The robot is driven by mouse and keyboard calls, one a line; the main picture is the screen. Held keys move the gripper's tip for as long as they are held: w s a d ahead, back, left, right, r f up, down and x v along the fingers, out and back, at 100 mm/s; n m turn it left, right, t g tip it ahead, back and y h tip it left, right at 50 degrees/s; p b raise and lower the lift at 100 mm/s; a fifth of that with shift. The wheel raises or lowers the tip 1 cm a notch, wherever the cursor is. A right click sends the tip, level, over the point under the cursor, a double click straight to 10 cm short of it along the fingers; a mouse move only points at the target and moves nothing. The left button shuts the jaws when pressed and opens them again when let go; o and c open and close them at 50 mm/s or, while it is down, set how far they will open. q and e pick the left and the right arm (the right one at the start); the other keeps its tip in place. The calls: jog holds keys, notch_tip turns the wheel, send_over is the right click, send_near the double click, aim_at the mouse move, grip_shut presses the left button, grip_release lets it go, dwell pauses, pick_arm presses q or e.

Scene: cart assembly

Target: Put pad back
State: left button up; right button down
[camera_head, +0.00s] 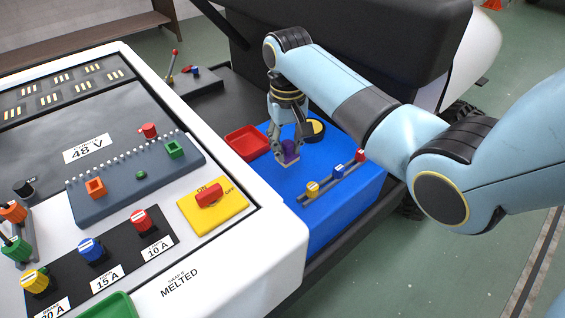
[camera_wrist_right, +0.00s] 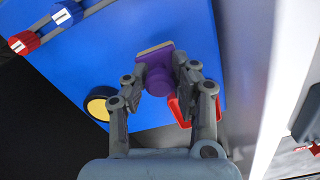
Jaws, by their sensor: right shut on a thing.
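My right gripper (camera_head: 289,146) is over the top of the blue box (camera_head: 345,195), its fingers pointing down. It is shut on the purple pad (camera_head: 290,152), which has a purple knob and a tan edge. In the right wrist view the pad (camera_wrist_right: 158,80) sits between the two fingertips (camera_wrist_right: 158,88). I cannot tell whether the pad touches the blue surface. A round black holder with a yellow inside (camera_head: 314,129) is just right of the gripper; it also shows in the wrist view (camera_wrist_right: 98,106). My left gripper is not in view.
A red tray (camera_head: 247,143) is on the blue box, left of the gripper. A rail with yellow, blue and red fuses (camera_head: 337,170) runs along its front. The white console (camera_head: 240,255) with a red switch (camera_head: 208,195) is at left. A dark seat (camera_head: 370,45) stands behind.

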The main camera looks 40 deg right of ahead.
jog(key=shift+w+a+f, duration=0.15)
jog(key=shift+w+f, duration=0.3)
jog(key=shift+w, duration=0.05)
notch_tip(320, 180, down, 4)
jog(key=shift+r+b, duration=0.1)
jog(key=shift+b, duration=0.6)
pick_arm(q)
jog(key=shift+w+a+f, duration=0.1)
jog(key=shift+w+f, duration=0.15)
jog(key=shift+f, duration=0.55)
pick_arm(e)
jog(key=c, duration=1.1)
grip_release()
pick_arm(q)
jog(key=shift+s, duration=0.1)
pick_arm(e)
jog(key=shift+o, duration=0.2)
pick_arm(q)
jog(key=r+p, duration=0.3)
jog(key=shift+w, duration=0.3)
pick_arm(e)
notch_tip(320, 180, up, 12)
jog(key=shift+r, duration=0.1)
